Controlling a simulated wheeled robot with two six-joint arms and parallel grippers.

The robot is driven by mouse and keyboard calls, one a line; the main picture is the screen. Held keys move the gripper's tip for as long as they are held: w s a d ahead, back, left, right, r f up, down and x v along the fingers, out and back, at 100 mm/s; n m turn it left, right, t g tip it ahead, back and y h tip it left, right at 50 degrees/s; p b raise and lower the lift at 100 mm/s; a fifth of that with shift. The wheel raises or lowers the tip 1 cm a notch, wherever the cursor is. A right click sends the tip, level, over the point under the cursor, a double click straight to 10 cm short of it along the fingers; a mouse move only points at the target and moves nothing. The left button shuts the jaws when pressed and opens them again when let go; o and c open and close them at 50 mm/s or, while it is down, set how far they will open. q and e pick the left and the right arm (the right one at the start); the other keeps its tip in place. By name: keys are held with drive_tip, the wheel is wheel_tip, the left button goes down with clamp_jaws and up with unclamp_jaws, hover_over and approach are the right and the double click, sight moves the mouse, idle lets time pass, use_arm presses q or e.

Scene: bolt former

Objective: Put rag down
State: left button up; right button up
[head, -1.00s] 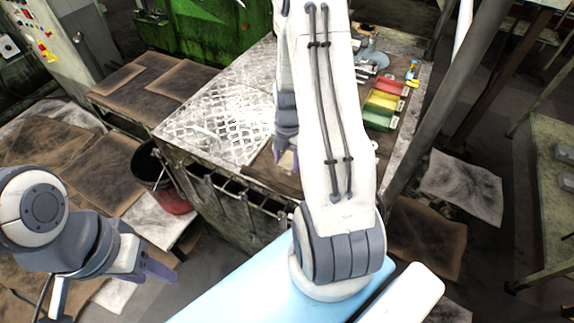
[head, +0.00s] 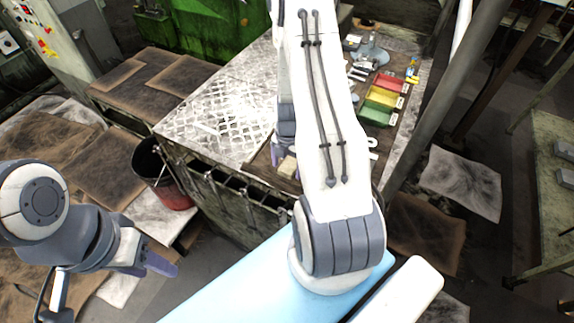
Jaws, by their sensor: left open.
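A small beige piece (head: 288,166), possibly the rag, shows at the front of the workbench (head: 222,118), by the fingers of my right gripper (head: 285,158). My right arm hides much of that spot. I cannot tell whether the fingers hold the piece, touch it or are apart from it. My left gripper (head: 158,264) is open and empty at the lower left, over the floor and away from the bench.
Red, yellow and green bins (head: 384,97) and tools stand on the bench's right side. A grey post (head: 432,95) rises at the right.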

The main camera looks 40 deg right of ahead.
sight(288, 167)
drive_tip(key=shift+r, duration=0.35)
wheel_tip(288, 167, up, 11)
drive_tip(key=b, duration=0.3)
drive_tip(key=w+a+r+m, duration=0.1)
drive_tip(key=a+r+m, duration=0.25)
drive_tip(key=a, duration=0.55)
drive_tip(key=s+a+r+m, duration=0.3)
drive_tip(key=s+a, duration=0.1)
drive_tip(key=a, duration=0.3)
drive_tip(key=s+a+r+m, duration=0.2)
drive_tip(key=s+a, duration=0.1)
drive_tip(key=a, duration=0.5)
drive_tip(key=s+a+r+m, duration=0.1)
drive_tip(key=s+a+m, duration=0.4)
drive_tip(key=s, duration=0.4)
drive_tip(key=shift+s+a+r+m+y, duration=0.3)
drive_tip(key=shift+s+r+m, duration=0.05)
drive_tip(key=shift+s+r, duration=0.05)
